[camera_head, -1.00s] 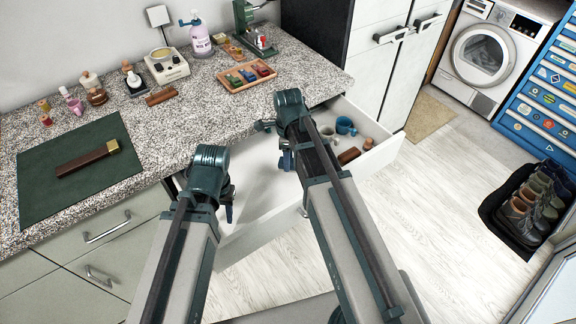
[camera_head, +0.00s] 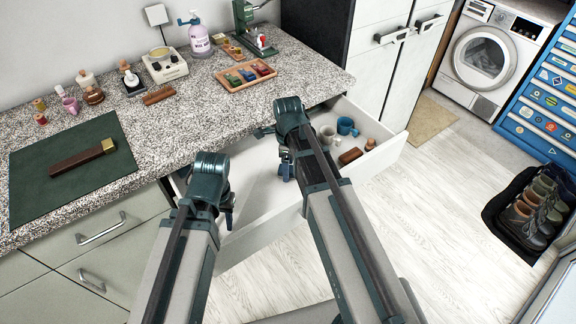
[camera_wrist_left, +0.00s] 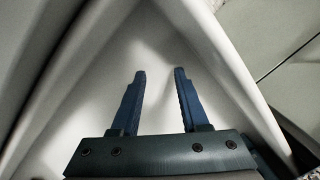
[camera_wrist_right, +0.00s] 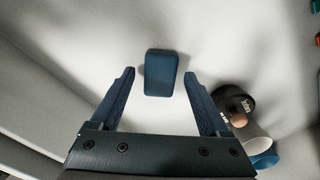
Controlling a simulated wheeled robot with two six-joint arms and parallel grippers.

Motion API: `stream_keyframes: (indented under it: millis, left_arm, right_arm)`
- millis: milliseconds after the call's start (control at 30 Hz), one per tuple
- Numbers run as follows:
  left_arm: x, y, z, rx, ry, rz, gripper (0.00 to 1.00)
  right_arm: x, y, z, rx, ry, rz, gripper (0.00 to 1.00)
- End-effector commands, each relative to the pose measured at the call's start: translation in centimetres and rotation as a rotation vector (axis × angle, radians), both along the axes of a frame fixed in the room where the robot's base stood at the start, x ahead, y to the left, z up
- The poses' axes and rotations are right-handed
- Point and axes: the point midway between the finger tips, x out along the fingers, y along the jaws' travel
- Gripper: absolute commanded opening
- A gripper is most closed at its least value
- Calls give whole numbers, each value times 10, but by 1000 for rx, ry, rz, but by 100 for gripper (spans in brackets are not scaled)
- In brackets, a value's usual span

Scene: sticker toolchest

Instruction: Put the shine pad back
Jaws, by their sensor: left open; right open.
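A dark blue rounded pad (camera_wrist_right: 160,73), which looks like the shine pad, lies flat on the white floor of the open drawer (camera_head: 262,222). In the right wrist view it sits between and just beyond the fingertips of my open right gripper (camera_wrist_right: 159,76), with gaps on both sides. In the head view my right arm (camera_head: 292,118) reaches over the drawer, and I cannot make out the pad there. My left gripper (camera_head: 229,208) is open and empty over the drawer's left end; the left wrist view shows its spread fingers (camera_wrist_left: 160,73) above bare drawer surface.
A grey mug (camera_head: 327,134), a blue mug (camera_head: 346,126) and a brown block (camera_head: 350,156) are in the drawer's right part. On the counter are a green mat (camera_head: 105,176) with a dark bar, a wooden tray (camera_head: 232,86) and several bottles. The drawer's walls stand close to my left gripper.

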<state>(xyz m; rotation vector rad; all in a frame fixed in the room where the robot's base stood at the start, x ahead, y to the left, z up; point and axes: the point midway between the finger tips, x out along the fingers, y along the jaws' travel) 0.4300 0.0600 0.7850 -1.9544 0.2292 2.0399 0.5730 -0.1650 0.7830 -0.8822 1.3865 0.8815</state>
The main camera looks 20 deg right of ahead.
Motion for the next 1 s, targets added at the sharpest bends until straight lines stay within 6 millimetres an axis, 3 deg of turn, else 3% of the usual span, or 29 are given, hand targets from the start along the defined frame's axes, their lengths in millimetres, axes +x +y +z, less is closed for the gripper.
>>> stream_keyframes:
  millis: [267, 467, 1000]
  left_arm:
    - [0, 0, 5, 0, 0, 0, 45]
    - [0, 0, 22, 0, 0, 0, 45]
    - [0, 0, 102, 0, 0, 1, 45]
  right_arm:
    - [0, 0, 5, 0, 0, 0, 79]
    - [0, 0, 22, 0, 0, 0, 79]
    - [0, 0, 102, 0, 0, 0, 79]
